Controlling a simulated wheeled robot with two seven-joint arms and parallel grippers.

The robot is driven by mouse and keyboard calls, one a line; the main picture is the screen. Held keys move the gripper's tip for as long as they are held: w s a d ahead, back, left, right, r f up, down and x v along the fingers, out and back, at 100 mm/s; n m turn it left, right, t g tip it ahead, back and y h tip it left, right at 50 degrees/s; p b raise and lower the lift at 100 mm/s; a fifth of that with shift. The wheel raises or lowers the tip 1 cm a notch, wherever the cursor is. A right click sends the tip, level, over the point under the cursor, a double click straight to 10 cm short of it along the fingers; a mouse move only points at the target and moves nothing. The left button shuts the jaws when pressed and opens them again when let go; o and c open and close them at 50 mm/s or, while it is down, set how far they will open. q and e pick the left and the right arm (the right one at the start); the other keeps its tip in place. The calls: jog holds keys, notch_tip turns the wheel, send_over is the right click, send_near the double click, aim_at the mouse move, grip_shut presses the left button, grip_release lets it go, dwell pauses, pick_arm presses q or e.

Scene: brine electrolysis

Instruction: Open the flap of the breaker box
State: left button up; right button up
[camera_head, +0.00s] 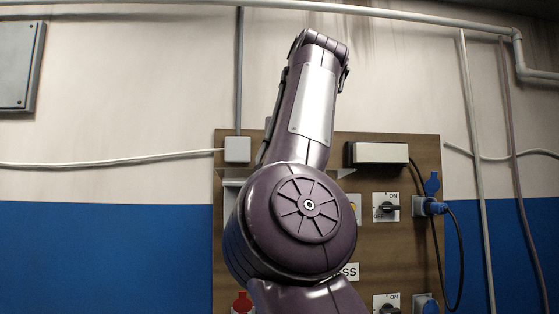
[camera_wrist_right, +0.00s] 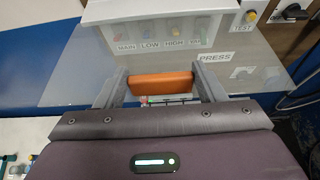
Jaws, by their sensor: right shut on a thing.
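The breaker box is a white housing (camera_wrist_right: 160,10) at the top of the right wrist view, with several coloured switches above labels such as MAIN, LOW and HIGH. Its flap (camera_wrist_right: 75,75) is a clear, wide sheet, and the labels show through it. An orange handle (camera_wrist_right: 160,83) lies between the fingers of my right gripper (camera_wrist_right: 162,86), which is shut on it. How far the flap stands from the box is hard to tell. In the head view my arm hides most of the box; only a pale left part (camera_head: 231,190) shows. My left gripper is in neither view.
A brown board (camera_head: 418,160) carries a white unit (camera_head: 381,153), rotary ON/OFF switches (camera_head: 386,207) and blue plugs (camera_head: 430,206) with a hanging black cable. Grey pipes (camera_head: 475,170) run down the wall at right. A grey wall box (camera_head: 20,65) hangs at upper left.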

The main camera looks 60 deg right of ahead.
jog(key=shift+w, duration=0.1)
dwell(0.5)
jog(key=o, duration=1.2)
jog(key=shift+d, duration=0.1)
jog(key=shift+o, duration=1)
jog(key=shift+w+d, duration=0.25)
jog(key=v, duration=0.7)
jog(key=shift+a+r, duration=0.2)
jog(key=shift+r, duration=0.05)
